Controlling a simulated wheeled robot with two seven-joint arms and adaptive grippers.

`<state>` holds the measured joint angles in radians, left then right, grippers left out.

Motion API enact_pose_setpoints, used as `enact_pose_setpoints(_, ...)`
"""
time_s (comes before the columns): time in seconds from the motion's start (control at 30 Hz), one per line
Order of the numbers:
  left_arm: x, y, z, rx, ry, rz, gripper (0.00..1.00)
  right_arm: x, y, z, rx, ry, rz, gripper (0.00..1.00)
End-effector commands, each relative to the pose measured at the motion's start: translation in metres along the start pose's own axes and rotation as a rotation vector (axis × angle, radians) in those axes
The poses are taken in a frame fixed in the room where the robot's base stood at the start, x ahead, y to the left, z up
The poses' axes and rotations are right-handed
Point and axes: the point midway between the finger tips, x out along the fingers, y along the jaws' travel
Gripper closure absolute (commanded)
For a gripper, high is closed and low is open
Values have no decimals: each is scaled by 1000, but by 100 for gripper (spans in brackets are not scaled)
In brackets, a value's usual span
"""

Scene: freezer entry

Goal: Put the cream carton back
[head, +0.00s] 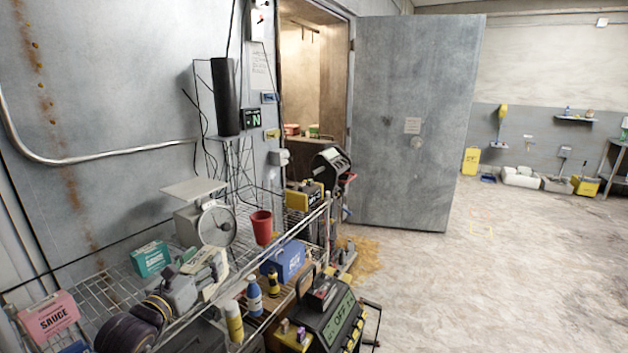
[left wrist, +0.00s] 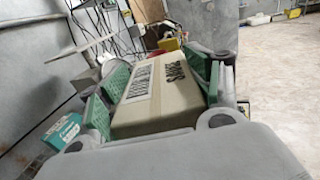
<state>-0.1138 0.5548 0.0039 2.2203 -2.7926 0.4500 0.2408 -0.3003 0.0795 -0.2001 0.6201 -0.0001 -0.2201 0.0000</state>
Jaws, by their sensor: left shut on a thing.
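The cream carton (head: 208,268) is a pale box with dark lettering, and it is held in my left gripper (head: 197,270) above the wire shelf (head: 110,290). In the left wrist view the cream carton (left wrist: 155,95) lies between the green pads of the left gripper (left wrist: 160,80), which is shut on it. I cannot tell whether the carton's underside touches the shelf. A pink carton marked SAUCE (head: 48,316) and a teal carton (head: 151,258) stand on the shelf to the left. The teal one also shows in the left wrist view (left wrist: 63,131). My right gripper is not in view.
A dial scale (head: 215,226) and a red cup (head: 261,227) stand behind the carton. A blue box (head: 285,260), bottles (head: 254,294) and a black device marked OFF (head: 335,320) crowd the right. The freezer door (head: 410,120) is open; floor beyond is mostly clear.

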Motion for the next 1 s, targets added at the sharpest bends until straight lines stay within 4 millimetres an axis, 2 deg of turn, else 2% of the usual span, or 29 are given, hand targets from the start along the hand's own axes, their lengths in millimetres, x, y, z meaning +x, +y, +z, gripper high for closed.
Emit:
enact_pose_setpoints(0.6, -21, -19, -54, -6, -4, 57, 89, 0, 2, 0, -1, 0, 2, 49)
enact_pose_setpoints(1.0, -38, -35, -100, -6, -2, 103, 89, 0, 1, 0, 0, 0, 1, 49)
